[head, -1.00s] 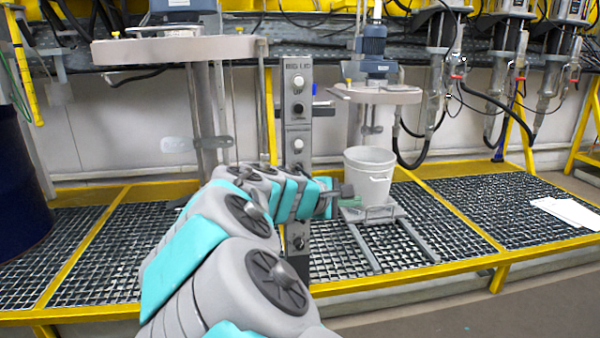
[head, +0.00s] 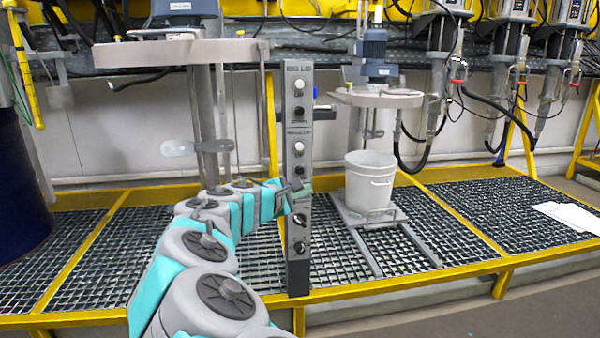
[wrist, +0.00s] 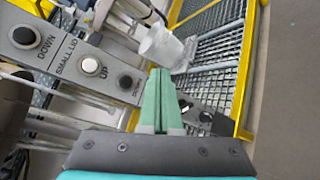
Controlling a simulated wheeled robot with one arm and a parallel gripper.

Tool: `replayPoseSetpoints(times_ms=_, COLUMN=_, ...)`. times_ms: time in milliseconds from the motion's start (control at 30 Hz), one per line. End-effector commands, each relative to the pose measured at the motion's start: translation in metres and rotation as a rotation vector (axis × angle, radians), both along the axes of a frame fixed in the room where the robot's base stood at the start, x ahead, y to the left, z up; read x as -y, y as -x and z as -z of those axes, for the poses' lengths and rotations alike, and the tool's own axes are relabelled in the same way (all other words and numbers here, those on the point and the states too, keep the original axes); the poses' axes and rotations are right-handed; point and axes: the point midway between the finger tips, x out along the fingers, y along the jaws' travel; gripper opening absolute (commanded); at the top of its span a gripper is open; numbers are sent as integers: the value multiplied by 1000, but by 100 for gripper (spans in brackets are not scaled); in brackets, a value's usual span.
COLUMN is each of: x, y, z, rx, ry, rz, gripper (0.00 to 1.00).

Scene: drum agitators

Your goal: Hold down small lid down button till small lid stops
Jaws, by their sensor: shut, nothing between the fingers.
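The grey control post (head: 298,270) stands upright with a column of white and black buttons. The small lid down button (wrist: 125,82) is black, below the white small lid up button (wrist: 90,66); it also shows in the head view (head: 298,170). My gripper (wrist: 158,74) is shut and empty, its green fingertips apart from the down button, to its right in the wrist view. In the head view the gripper (head: 300,189) overlaps the post just below that button. The small lid (head: 378,97) hangs level above the white bucket (head: 370,182), with a clear gap.
The big lid (head: 175,52) is raised at the left. A dark blue drum (head: 20,190) stands at the far left. Yellow-edged grating (head: 450,220) lies around the post. Mixers with hoses hang at the right. Floor in front is clear.

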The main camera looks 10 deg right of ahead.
Motion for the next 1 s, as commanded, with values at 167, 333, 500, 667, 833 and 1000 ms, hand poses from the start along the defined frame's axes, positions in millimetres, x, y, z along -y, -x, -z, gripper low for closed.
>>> replayPoseSetpoints(times_ms=167, x=1, y=-18, z=2, rx=-3, ry=-1, rz=2, gripper=0)
replayPoseSetpoints(times_ms=333, x=1, y=-42, z=1, rx=-3, ry=-3, rz=-1, gripper=0)
replayPoseSetpoints(times_ms=500, x=2, y=-62, z=-1, rx=-3, ry=-2, rz=2, gripper=0)
replayPoseSetpoints(times_ms=667, x=0, y=-77, z=-1, rx=-1, ry=-2, rz=-1, gripper=0)
replayPoseSetpoints(times_ms=833, x=1, y=-83, z=1, rx=-2, ry=-2, rz=0, gripper=0)
replayPoseSetpoints(times_ms=1000, x=1, y=-84, z=0, rx=0, ry=-1, rz=1, gripper=0)
